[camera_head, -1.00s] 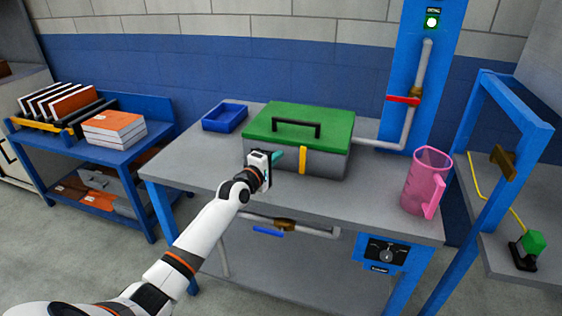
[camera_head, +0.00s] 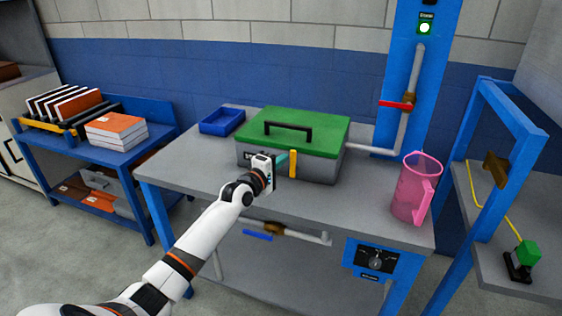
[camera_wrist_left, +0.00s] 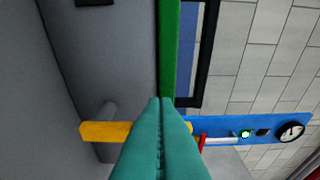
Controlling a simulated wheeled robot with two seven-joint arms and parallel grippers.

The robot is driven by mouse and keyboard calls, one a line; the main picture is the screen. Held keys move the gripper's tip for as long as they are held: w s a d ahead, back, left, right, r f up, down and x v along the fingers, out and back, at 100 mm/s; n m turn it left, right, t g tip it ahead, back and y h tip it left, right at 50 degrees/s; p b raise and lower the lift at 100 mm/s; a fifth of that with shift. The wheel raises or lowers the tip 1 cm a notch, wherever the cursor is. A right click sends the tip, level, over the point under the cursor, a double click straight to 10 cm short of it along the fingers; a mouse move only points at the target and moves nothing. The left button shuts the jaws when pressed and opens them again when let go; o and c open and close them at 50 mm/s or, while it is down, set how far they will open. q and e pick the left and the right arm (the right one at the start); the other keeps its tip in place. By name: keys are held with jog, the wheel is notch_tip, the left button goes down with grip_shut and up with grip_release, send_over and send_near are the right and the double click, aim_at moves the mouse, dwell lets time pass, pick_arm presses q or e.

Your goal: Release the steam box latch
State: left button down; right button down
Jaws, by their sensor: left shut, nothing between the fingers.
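The steam box (camera_head: 314,167) is a grey box with a green lid (camera_head: 308,126) and a black handle (camera_head: 288,128). It stands on the grey table, lid down. Its yellow latch (camera_head: 293,164) is upright on the front face; it also shows in the left wrist view (camera_wrist_left: 98,131). My left gripper (camera_head: 282,160) has teal fingers, shut and empty, at the front of the box just left of the latch. In the left wrist view the fingers (camera_wrist_left: 160,110) overlap one end of the latch; I cannot tell whether they touch it. My right gripper is not in view.
A pink jug (camera_head: 414,188) stands at the table's right end and a blue tray (camera_head: 222,121) at the back left. A pipe with a red valve handle (camera_head: 396,105) runs from the box up a blue post. The table front is clear.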

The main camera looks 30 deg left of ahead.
pick_arm(q)
jog(key=d+m+g+p, duration=0.1)
jog(key=d+m+p, duration=0.1)
jog(key=m+p, duration=0.2)
jog(key=w+d+m+g+y+p, duration=0.1)
jog(key=d+m+p, duration=0.2)
jog(key=p, duration=0.2)
jog(key=d+f+m+y+p, duration=0.1)
jog(key=d+m+p, duration=0.1)
jog(key=m+p, duration=0.2)
jog(key=shift+w+d+m+g, duration=0.15)
jog(key=shift+w+m+g, duration=0.15)
jog(key=shift+w+g, duration=0.1)
jog(key=m, duration=0.1)
jog(key=d+f+m+y, duration=0.1)
jog(key=shift+w+d+f+m, duration=0.1)
jog(key=shift+f+m, duration=0.2)
jog(key=shift+m, duration=0.1)
jog(key=shift+d+f+b, duration=0.1)
jog(key=shift+f+b, duration=0.05)
jog(key=shift+b, duration=0.15)
jog(key=shift+f, duration=0.1)
dwell(0.6)
